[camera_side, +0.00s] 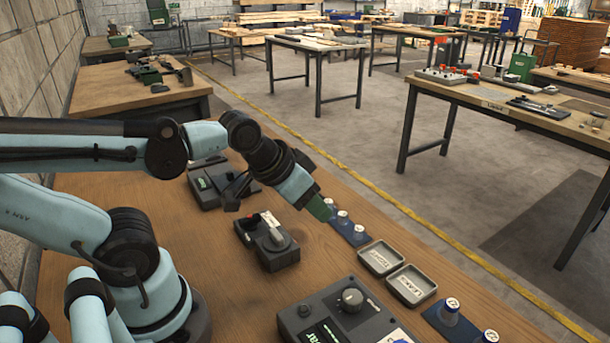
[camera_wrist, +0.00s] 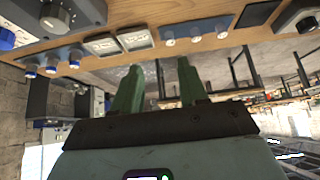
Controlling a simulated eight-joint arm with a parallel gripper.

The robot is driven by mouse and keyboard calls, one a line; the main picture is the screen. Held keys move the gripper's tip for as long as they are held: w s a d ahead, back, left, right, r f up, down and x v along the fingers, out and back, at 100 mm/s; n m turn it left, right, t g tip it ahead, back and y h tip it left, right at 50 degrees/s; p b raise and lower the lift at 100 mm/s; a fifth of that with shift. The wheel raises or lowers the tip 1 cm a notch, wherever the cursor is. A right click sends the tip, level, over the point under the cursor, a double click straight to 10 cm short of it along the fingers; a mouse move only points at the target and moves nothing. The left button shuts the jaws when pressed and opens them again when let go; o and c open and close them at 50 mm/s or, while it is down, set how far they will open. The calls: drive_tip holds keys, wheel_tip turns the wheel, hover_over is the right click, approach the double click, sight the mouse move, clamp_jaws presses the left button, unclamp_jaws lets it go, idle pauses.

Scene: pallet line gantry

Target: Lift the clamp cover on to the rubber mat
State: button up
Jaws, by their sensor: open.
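My gripper (camera_side: 322,210) has green fingers and hangs above the wooden table, near a blue strip with white-topped pieces. In the wrist view my gripper (camera_wrist: 159,66) shows two fingers spread apart with nothing between them. A flat dark rectangle (camera_wrist: 258,14) lies on the table at the top right of the wrist view. It looks like the rubber mat, but I cannot be sure; the arm may hide it in the side view. I cannot pick out the clamp cover for certain in either view.
Two grey labelled trays (camera_side: 381,258) (camera_side: 411,286) lie near the table's edge. A blue strip (camera_side: 349,232) and another strip with capped pieces (camera_side: 449,312) flank them. A knobbed device (camera_side: 342,318), a smaller unit with a red button (camera_side: 266,241) and a dark device (camera_side: 206,185) stand around.

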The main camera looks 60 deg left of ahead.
idle(0.3)
drive_tip(key=o, duration=0.9)
drive_tip(key=n+g, duration=0.2)
drive_tip(key=g, duration=0.5)
hover_over(277, 233)
wheel_tip(277, 233, down, 4)
drive_tip(key=shift+w+a+r, duration=0.15)
drive_tip(key=shift+s+f, duration=0.2)
drive_tip(key=shift+f, duration=2.8)
